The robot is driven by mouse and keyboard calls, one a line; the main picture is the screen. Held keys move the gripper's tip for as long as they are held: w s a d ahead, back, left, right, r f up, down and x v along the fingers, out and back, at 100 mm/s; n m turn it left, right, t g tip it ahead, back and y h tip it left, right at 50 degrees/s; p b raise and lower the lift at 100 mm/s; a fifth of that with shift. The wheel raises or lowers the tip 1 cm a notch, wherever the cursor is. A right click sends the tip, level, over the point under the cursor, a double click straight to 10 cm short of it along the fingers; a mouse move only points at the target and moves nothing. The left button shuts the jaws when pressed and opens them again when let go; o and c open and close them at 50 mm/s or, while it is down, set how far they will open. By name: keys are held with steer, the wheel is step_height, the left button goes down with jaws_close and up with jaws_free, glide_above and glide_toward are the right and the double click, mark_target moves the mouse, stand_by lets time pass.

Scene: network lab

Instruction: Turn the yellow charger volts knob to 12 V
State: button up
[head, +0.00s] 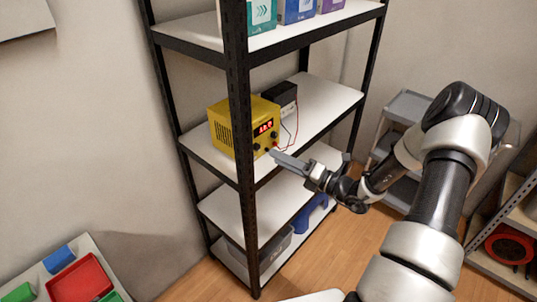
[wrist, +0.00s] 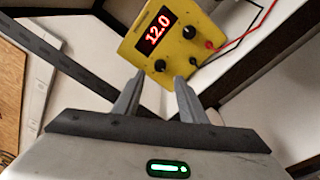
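The yellow charger (head: 225,122) stands on the middle shelf, and its front also shows in the wrist view (wrist: 133,42). Its red display (wrist: 158,31) reads 12.0. One black knob (wrist: 160,65) sits just beyond my fingertips, in line with the gap between them. A second black knob (wrist: 188,32) is farther up and right on the panel. Knob labels are too small to read. My gripper (wrist: 159,77) is open, its two fingers apart with nothing held between them. In the head view my gripper (head: 273,154) is close in front of the charger's lower front.
A black box (head: 281,93) with red and black leads stands behind the charger. A dark shelf upright (head: 240,120) stands in front of the charger's side. A grey cart (head: 405,107) is at the right. Boxes fill the upper shelf; a bin (head: 270,246) sits below.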

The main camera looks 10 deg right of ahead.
steer(key=v, duration=1.1)
steer(key=shift+b, duration=0.3)
steer(key=shift+d, duration=0.1)
